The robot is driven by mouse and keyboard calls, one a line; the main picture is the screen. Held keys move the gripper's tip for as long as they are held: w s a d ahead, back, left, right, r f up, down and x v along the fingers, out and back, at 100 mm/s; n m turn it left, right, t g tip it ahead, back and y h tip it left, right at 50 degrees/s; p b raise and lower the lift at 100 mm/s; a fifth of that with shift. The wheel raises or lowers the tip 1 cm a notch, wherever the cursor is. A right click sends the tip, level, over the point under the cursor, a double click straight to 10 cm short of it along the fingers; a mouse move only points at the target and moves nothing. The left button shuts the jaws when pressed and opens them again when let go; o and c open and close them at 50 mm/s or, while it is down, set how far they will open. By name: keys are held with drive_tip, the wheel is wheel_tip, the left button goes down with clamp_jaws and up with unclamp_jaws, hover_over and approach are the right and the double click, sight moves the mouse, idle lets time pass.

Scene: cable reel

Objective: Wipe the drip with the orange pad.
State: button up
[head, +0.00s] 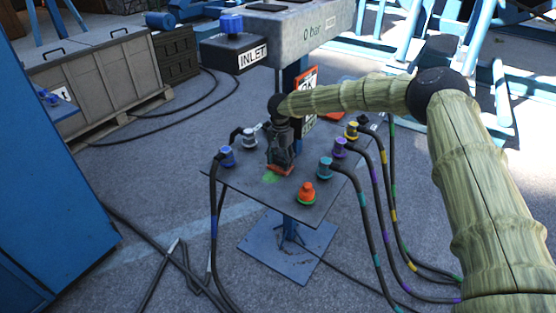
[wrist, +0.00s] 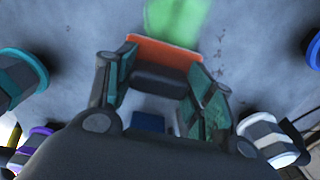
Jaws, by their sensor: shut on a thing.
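My gripper (head: 281,166) points down over the small dark table (head: 232,178) and is shut on the orange pad (head: 280,170). In the wrist view the pad (wrist: 162,52) shows as an orange edge with a dark block between the two fingers (wrist: 160,85). The drip is a bright green smear (head: 270,179) on the table top, just in front of the pad in the head view. In the wrist view the green smear (wrist: 178,18) lies right beside the pad's orange edge. I cannot tell whether the pad touches the table.
Coloured connectors with cables ring the tabletop: blue (head: 227,156), white (head: 249,139), teal (head: 325,167), purple (head: 340,147) and yellow (head: 352,131). An orange knob (head: 307,192) stands near the front edge. The grey INLET box (head: 236,54) overhangs behind.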

drive_tip(key=shift+w+d+r+p, duration=0.1)
drive_tip(key=shift+w+d+p, duration=0.05)
drive_tip(key=shift+d+p, duration=0.15)
drive_tip(key=shift+a, duration=0.1)
drive_tip(key=shift+s+a+p, duration=0.25)
drive_tip(key=shift+s+p, duration=0.25)
drive_tip(key=shift+s+a+p, duration=0.7)
drive_tip(key=shift+s+a, duration=0.05)
drive_tip(key=shift+s, duration=0.25)
drive_tip(key=shift+s+a+p, duration=0.65)
drive_tip(key=shift+s+a, duration=0.1)
drive_tip(key=shift+s, duration=0.2)
drive_tip(key=shift+s+a+p, duration=0.7)
drive_tip(key=shift+s+a, duration=0.05)
drive_tip(key=shift+s, duration=0.25)
drive_tip(key=shift+s+a+f+p, duration=0.25)
drive_tip(key=shift+s+a+p, duration=0.15)
drive_tip(key=shift+s+a, duration=0.35)
drive_tip(key=shift+s+d, duration=0.1)
drive_tip(key=shift+d, duration=0.05)
wheel_tip(320, 180, up, 6)
drive_tip(key=p, duration=0.4)
drive_tip(key=shift+r, duration=0.2)
